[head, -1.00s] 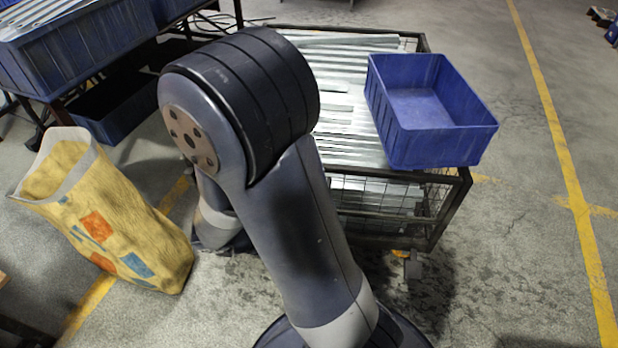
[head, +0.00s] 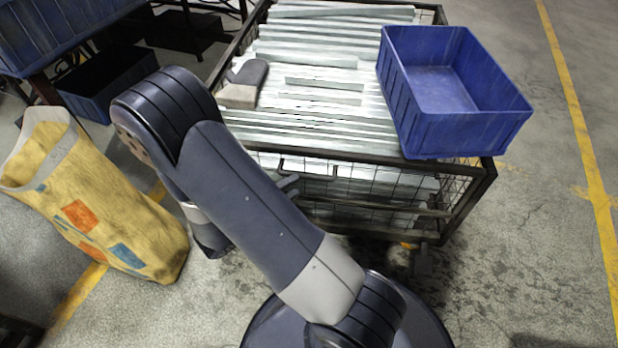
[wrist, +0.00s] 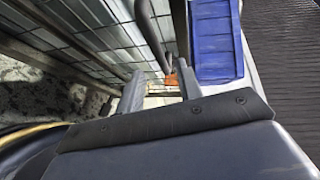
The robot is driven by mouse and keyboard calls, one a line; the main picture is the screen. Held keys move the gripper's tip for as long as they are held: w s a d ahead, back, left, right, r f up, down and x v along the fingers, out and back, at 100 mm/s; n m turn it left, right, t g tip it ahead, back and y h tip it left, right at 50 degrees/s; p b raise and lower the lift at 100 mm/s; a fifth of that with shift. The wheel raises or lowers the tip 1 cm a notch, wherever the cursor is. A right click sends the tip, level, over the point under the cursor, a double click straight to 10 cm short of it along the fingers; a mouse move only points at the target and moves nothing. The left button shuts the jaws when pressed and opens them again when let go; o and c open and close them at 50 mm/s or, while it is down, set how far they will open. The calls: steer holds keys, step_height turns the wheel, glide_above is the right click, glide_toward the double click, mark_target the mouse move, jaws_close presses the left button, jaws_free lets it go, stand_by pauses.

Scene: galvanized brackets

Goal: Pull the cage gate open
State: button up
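The cage (head: 478,180) is a dark-framed wire-mesh crate full of galvanized strips. Its gate (head: 370,186) is the mesh front facing me and looks flush with the frame. A dark bar handle (head: 308,174) sits near the gate's upper left. My gripper (head: 288,183) is just in front of the gate by the handle's left end, partly hidden behind my arm. In the wrist view, the fingers of my gripper (wrist: 160,88) are spread apart with nothing between them. The handle (wrist: 150,35) shows beyond the fingertips; I see no contact.
A blue bin (head: 455,140) sits on the cage's top right, and a grey-and-tan object (head: 243,85) lies on the strips. A yellow sack (head: 95,205) stands on the left, near a dark rack with blue bins. The floor right of the cage is clear.

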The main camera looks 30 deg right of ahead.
mark_target(306, 178)
steer(key=shift+b+x, duration=1.05)
steer(key=shift+x, duration=2.35)
steer(key=shift+c, duration=0.2)
jaws_close()
